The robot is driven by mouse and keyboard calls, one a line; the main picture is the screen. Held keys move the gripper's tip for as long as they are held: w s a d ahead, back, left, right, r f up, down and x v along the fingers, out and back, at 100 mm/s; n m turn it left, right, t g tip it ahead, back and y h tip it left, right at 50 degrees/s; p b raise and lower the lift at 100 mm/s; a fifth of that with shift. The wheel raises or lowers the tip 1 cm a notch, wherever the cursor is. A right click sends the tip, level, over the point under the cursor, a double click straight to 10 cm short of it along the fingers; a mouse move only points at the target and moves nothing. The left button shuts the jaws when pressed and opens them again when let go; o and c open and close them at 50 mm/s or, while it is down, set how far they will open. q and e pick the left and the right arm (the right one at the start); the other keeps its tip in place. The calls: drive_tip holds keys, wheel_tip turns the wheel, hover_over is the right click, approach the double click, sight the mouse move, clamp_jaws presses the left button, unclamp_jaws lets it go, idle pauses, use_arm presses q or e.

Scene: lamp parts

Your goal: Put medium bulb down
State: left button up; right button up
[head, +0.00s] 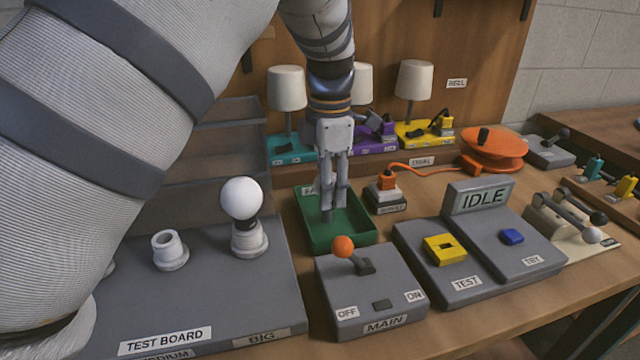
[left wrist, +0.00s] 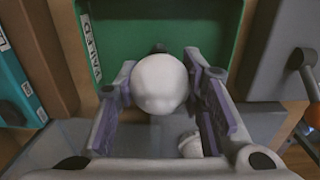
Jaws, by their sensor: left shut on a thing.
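My left gripper (head: 333,206) points down over the green tray (head: 362,233), to the right of the test board (head: 215,300). In the left wrist view its two fingers (left wrist: 163,92) are closed around a round white bulb (left wrist: 158,82), with a dark tip showing beyond it over the green tray (left wrist: 205,22). In the head view the fingers mostly hide this bulb; a small dark end (head: 326,216) shows below them. Whether it touches the tray floor I cannot tell. My right gripper is not in view.
Another white bulb (head: 240,198) stands upright in the BIG socket; an empty socket (head: 169,250) is beside it. The MAIN switch box (head: 370,292) is just in front of the tray.

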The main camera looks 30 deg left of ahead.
use_arm(q)
drive_tip(key=shift+d+r, duration=0.15)
drive_tip(key=shift+r, duration=0.05)
drive_tip(key=shift+w+d+f, duration=0.1)
drive_tip(key=shift+w+d, duration=0.1)
drive_tip(key=shift+w, duration=0.15)
drive_tip(key=o, duration=0.5)
drive_tip(key=shift+w+f, duration=0.1)
drive_tip(key=shift+f, duration=0.05)
drive_tip(key=o, duration=0.5)
drive_tip(key=shift+a, duration=0.1)
drive_tip(key=shift+c, duration=0.2)
wheel_tip(320, 180, up, 12)
drive_tip(key=shift+r, duration=0.25)
